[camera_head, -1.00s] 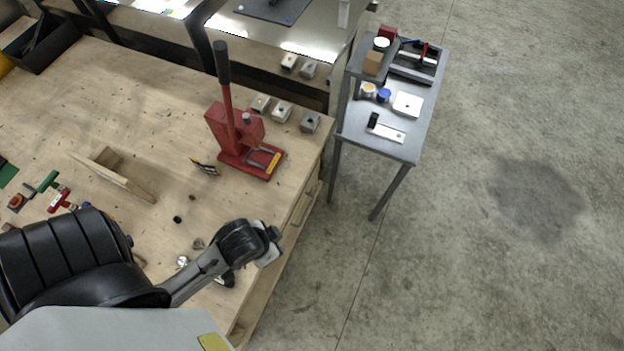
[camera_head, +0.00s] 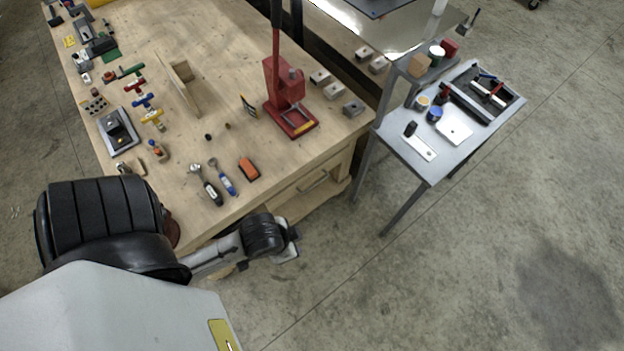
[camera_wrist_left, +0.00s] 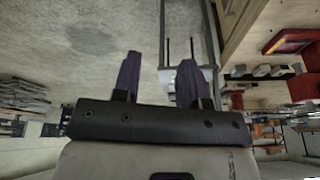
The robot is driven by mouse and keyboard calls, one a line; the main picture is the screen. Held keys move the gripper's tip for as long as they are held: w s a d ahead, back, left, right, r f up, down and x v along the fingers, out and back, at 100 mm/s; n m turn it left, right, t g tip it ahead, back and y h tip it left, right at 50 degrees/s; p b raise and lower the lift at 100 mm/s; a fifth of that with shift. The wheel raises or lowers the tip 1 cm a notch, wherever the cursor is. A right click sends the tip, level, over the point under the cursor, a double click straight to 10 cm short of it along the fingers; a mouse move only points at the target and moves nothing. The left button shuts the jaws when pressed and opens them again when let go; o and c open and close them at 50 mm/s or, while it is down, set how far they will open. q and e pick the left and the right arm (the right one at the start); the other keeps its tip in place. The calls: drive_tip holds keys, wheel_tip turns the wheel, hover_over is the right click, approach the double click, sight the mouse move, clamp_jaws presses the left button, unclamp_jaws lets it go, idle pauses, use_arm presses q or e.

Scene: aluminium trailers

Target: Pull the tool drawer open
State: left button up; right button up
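The tool drawer (camera_head: 300,195) is in the wooden workbench's side, under the top, with a bar handle (camera_head: 318,181) on its front. I see no clear gap, so it looks shut. My left gripper (camera_head: 288,248) is in front of the bench, below and to the left of the handle in the head view, apart from it. In the left wrist view its two purple fingers (camera_wrist_left: 160,66) are spread with nothing between them. Part of the wooden bench front (camera_wrist_left: 238,28) shows at upper right there. My right gripper is not in view.
The workbench top (camera_head: 220,130) holds a red press (camera_head: 284,95), an orange block (camera_head: 249,169), a blue-handled tool (camera_head: 223,178) and other tools. A grey side table (camera_head: 400,155) with small items stands to the right of the drawer. The floor in front is clear.

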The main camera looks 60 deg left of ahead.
use_arm(q)
drive_tip(key=w+f+t+b, duration=0.4)
drive_tip(key=w+f+b, duration=1.1)
drive_tip(key=b, duration=0.8)
drive_tip(key=w+a+f+n+g+y+b, duration=0.1)
drive_tip(key=w+a+f+y+b, duration=0.15)
drive_tip(key=w+f+b, duration=0.4)
drive_tip(key=w+a+f+n+y+b, duration=0.1)
drive_tip(key=w+a+f+y+b, duration=0.2)
drive_tip(key=f+b, duration=0.6)
drive_tip(key=w+a+f+n+g+y+b, duration=0.1)
drive_tip(key=w+a+f+b, duration=0.2)
drive_tip(key=w+f+b, duration=0.5)
drive_tip(key=g+y+p, duration=0.1)
drive_tip(key=g+y, duration=0.7)
drive_tip(key=y, duration=0.1)
approach(311, 187)
drive_tip(key=shift+w+f+b+x, duration=0.15)
drive_tip(key=shift+b+x, duration=0.45)
drive_tip(key=shift+x, duration=1.95)
drive_tip(key=shift+w+f+b+x, duration=0.15)
drive_tip(key=shift+b+x, duration=0.45)
drive_tip(key=shift+x, duration=2)
drive_tip(key=shift+s, duration=0.1)
drive_tip(key=shift+c, duration=0.4)
